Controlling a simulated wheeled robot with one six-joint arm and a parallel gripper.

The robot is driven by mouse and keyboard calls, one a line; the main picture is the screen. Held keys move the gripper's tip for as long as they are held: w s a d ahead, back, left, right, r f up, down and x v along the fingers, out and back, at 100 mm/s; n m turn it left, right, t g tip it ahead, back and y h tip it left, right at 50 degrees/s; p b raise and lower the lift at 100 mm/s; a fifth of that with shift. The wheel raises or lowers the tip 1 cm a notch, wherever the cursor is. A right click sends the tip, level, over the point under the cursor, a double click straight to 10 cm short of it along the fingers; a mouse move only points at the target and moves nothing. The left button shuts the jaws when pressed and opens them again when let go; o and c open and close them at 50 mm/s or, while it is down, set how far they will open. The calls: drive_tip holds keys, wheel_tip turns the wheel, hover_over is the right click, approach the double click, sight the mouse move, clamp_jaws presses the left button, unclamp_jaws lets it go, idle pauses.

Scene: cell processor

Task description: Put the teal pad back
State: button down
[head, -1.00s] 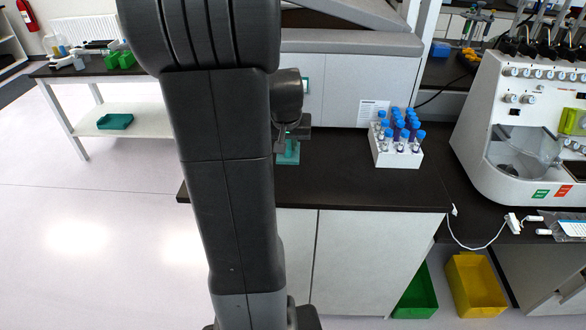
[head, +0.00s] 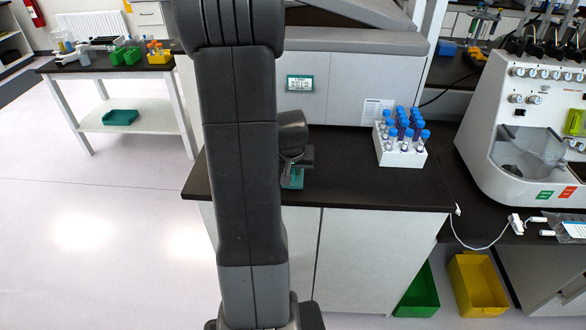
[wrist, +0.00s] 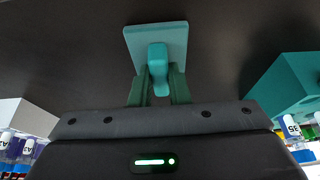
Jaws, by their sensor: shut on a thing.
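The teal pad (wrist: 157,45) is a flat square plate with a raised knob-like grip. In the wrist view, my gripper (wrist: 160,88) has its green fingers on either side of that grip and is shut on it. The pad is over or on the black countertop; I cannot tell whether it touches. In the head view, a small part of the pad (head: 292,181) shows below my wrist, beside my arm, near the left part of the counter. My arm hides the rest of it and my fingertips.
A white rack (head: 402,152) of blue-capped tubes stands on the counter to the right. A teal block (wrist: 290,90) shows at right in the wrist view. The counter (head: 380,193) is clear in front of the rack.

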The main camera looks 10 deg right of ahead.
drive_tip(key=shift+f, duration=0.2)
drive_tip(key=c, duration=1.4)
unclamp_jaws()
drive_tip(key=shift+r, duration=0.15)
drive_tip(key=shift+r, duration=0.2)
drive_tip(key=v, duration=1.1)
drive_tip(key=shift+s+a+r, duration=0.1)
drive_tip(key=shift+s+r, duration=0.15)
drive_tip(key=shift+r, duration=0.05)
